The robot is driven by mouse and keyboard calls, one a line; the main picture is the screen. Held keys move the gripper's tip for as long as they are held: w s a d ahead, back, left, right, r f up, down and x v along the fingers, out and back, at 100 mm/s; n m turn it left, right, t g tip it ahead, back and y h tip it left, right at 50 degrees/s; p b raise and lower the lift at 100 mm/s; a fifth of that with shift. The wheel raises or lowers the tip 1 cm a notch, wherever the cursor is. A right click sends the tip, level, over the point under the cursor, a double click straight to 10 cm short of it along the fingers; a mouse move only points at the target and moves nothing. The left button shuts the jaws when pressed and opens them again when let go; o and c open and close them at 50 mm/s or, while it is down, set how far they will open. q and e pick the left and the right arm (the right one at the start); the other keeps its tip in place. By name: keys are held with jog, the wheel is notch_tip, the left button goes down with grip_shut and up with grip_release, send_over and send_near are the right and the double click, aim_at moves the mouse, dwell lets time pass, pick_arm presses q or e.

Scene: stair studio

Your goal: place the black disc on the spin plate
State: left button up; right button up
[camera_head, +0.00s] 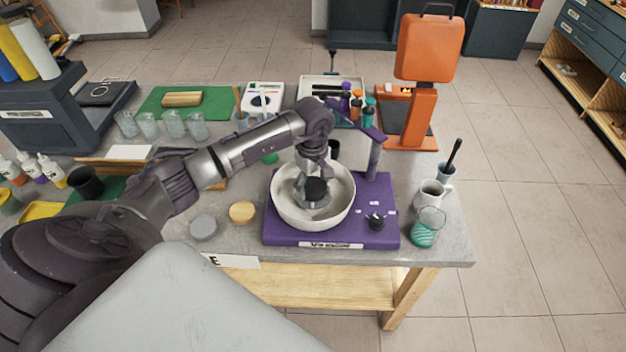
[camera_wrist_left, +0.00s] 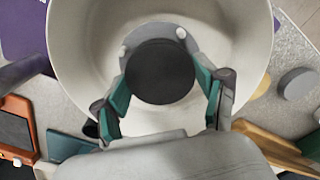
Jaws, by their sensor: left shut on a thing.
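My left gripper (camera_head: 315,182) reaches down into the white bowl (camera_head: 345,207) of the purple machine (camera_head: 385,235). It is shut on the black disc (camera_head: 317,190). In the left wrist view the black disc (camera_wrist_left: 160,72) sits between the teal finger pads. Behind it shows the grey spin plate (camera_wrist_left: 172,31) with small white pegs, partly covered by the disc. In the head view the spin plate (camera_head: 313,205) is largely hidden below the disc. I cannot tell whether disc and plate touch. My right gripper is in neither view.
A grey disc (camera_head: 204,227) and a tan disc (camera_head: 242,212) lie on the table left of the machine. A mug (camera_head: 432,193) and a teal glass (camera_head: 428,228) stand to the right.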

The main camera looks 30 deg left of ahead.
aim_at(313, 186)
pick_arm(q)
jog(key=shift+f, duration=0.2)
jog(key=o, duration=1)
jog(key=shift+o, duration=0.5)
jog(key=shift+r, duration=0.1)
jog(key=shift+r, duration=0.45)
notch_tip(313, 186, up, 11)
jog(key=b, duration=0.4)
jog(key=shift+r, duration=0.2)
